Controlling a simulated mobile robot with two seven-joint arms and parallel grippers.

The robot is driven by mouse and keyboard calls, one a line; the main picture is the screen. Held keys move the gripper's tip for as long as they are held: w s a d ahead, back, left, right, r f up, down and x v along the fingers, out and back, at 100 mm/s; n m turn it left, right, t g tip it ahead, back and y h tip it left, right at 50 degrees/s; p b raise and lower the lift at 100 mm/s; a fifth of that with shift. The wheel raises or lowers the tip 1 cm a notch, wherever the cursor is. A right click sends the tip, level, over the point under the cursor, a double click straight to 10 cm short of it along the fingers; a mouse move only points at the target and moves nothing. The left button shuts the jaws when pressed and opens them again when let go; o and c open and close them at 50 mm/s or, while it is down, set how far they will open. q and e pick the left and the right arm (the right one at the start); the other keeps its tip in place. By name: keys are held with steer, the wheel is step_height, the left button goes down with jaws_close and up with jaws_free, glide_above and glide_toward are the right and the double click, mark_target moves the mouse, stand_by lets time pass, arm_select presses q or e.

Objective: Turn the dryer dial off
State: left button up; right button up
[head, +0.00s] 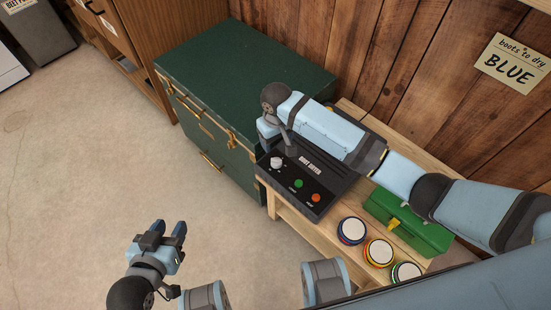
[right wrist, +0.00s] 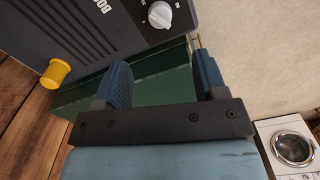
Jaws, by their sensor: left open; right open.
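The boot dryer (head: 325,190) is a black box on a wooden bench in the head view. Its white dial (head: 277,162) is on the top panel, beside a green button (head: 299,183) and an orange one (head: 316,197). In the right wrist view the dial (right wrist: 159,14) shows at the top, beyond and apart from my fingertips; its setting is too small to read. My right gripper (right wrist: 161,62) is open and empty; in the head view its fingers are mostly hidden by my own arm above the dryer. My left gripper (head: 172,232) is open and empty over the floor.
A large green chest (head: 230,75) stands behind the dryer. A green toolbox (head: 405,222) and several round white-topped containers (head: 379,252) share the bench. A sign (head: 513,68) reads "boots to dry BLUE". Floor at left is clear.

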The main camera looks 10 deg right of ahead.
mark_target(277, 159)
step_height(277, 159, down, 6)
steer(key=shift+f+b, duration=0.15)
steer(key=shift+b, duration=0.75)
step_height(277, 159, down, 4)
steer(key=shift+r+b, duration=0.1)
steer(key=shift+b, duration=0.55)
arm_select(q)
steer(key=shift+w+d+r+t+h, duration=0.25)
steer(key=shift+w+d+r+t, duration=0.15)
steer(key=shift+r, duration=0.25)
steer(key=shift+w+d+r+t+h, duration=0.3)
steer(key=shift+d+r+t, duration=0.1)
steer(key=shift+r, duration=0.3)
steer(key=shift+w+d+r+t+h, duration=0.3)
steer(key=shift+d+r+t, duration=0.1)
steer(key=shift+r, duration=0.25)
arm_select(e)
steer(key=shift+f, duration=0.6)
steer(key=c, duration=0.9)
arm_select(q)
steer(key=shift+r, duration=0.1)
steer(key=shift+a+y, duration=0.15)
steer(key=shift+y, duration=0.1)
arm_select(e)
steer(key=shift+r, duration=0.1)
